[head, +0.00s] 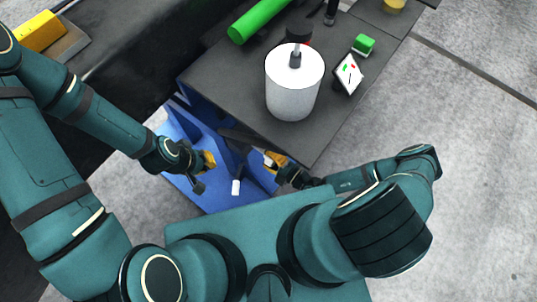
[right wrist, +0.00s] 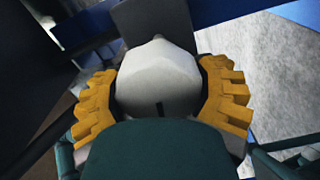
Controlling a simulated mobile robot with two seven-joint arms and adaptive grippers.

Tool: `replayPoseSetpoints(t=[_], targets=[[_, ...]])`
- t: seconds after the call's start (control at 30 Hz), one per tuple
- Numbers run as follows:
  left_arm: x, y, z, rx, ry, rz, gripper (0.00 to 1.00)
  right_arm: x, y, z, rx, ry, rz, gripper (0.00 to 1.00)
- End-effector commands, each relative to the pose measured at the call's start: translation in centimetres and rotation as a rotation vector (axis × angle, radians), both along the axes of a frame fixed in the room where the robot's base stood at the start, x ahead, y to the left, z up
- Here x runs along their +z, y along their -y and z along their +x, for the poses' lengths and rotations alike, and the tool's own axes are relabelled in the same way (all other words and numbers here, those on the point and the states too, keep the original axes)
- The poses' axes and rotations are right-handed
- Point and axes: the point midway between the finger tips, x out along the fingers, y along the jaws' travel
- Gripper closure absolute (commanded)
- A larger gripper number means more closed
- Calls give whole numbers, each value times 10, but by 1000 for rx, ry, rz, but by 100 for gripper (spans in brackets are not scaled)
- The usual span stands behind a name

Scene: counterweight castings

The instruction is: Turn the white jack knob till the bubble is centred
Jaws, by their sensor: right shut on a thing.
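The white jack knob (right wrist: 158,75) fills the middle of the right wrist view, a faceted pale knob with a short dark mark on its near face. My right gripper (right wrist: 160,95) is shut on it, one yellow ribbed finger pad on each side. In the head view my right gripper (head: 276,161) is at the near end of the dark bench, and the knob is mostly hidden there. My left gripper (head: 204,168) is apart from it, to the left, over the blue frame; its jaw opening is unclear. I cannot make out a bubble.
The dark bench (head: 225,75) carries a white cylinder (head: 292,90), a green bar (head: 258,20), a green block (head: 363,44) and a small white panel (head: 348,74) with coloured marks. A blue frame (head: 195,125) stands below. A small white piece (head: 235,187) shows between my grippers.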

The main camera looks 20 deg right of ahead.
Motion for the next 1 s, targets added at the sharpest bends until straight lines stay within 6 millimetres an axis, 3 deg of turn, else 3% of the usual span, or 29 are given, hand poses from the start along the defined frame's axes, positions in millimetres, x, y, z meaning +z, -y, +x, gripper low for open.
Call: replayPoseSetpoints(t=[0.6,1.0], targets=[[20,-1,7,11,15,4,100,-4,2,0,-1,341,-444,69],[27,-2,9,16,20,5,100,-5,2,0,0,469,-607,69]])
